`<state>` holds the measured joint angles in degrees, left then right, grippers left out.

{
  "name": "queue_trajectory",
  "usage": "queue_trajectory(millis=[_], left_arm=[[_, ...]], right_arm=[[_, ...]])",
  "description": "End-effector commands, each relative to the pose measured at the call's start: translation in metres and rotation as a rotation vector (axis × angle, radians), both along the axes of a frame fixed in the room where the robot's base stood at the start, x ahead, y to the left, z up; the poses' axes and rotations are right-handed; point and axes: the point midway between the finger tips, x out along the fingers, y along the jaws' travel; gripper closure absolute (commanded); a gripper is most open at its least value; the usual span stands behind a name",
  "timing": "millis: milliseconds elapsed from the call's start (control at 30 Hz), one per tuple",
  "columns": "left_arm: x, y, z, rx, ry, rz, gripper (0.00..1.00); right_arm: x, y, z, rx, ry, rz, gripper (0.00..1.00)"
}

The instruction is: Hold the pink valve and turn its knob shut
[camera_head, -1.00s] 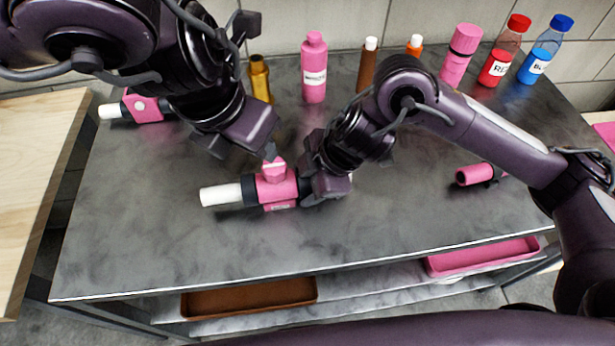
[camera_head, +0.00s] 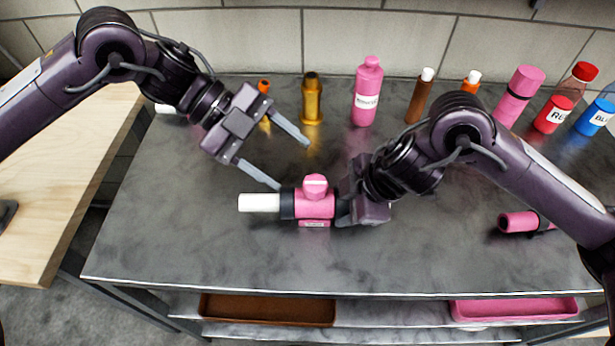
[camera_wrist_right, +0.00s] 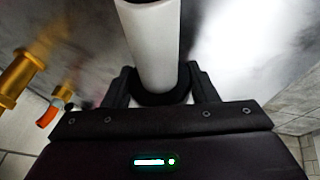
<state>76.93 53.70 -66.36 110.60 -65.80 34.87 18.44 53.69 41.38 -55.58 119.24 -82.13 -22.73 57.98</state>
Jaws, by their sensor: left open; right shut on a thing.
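The pink valve (camera_head: 314,210) lies level on the dark grey table top, with a white pipe end (camera_head: 259,203) and a black collar on its left. Its pink knob (camera_head: 315,184) is on top, with a pale stripe running across, roughly along the pipe. My right gripper (camera_head: 343,208) is shut on the valve's right end, where the jaws hide it. In the right wrist view a white pipe (camera_wrist_right: 150,45) with a black collar sits between the jaws (camera_wrist_right: 158,92). My left gripper (camera_head: 290,163) is open and empty, above and left of the knob, apart from it.
Several bottles stand along the back, among them a gold one (camera_head: 312,98), a pink one (camera_head: 367,92) and a brown one (camera_head: 419,98). A pink cylinder part (camera_head: 518,222) lies at right. A brown tray (camera_head: 268,310) and a pink tray (camera_head: 515,309) sit below. The front table strip is clear.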

Motion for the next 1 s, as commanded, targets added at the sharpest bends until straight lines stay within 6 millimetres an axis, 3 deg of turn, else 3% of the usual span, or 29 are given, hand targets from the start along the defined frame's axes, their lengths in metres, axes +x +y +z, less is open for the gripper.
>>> queue_trajectory(millis=[200,433,567,1000], left_arm=[[0.020,0.047,-0.018,-0.106,0.400,0.289,0.39],[0.025,0.066,-0.026,-0.141,0.558,0.391,0.39],[0.024,0.056,-0.031,-0.141,0.566,0.394,0.39],[0.011,-0.021,-0.062,-0.141,0.563,0.391,0.39]], right_arm=[[0.000,0.000,0.000,0.000,0.000,0.000,0.79],[0.000,0.000,0.000,0.001,0.000,0.000,0.79],[0.000,0.000,0.000,0.001,0.000,0.000,0.79],[0.000,0.000,0.000,0.000,0.000,0.000,0.79]])
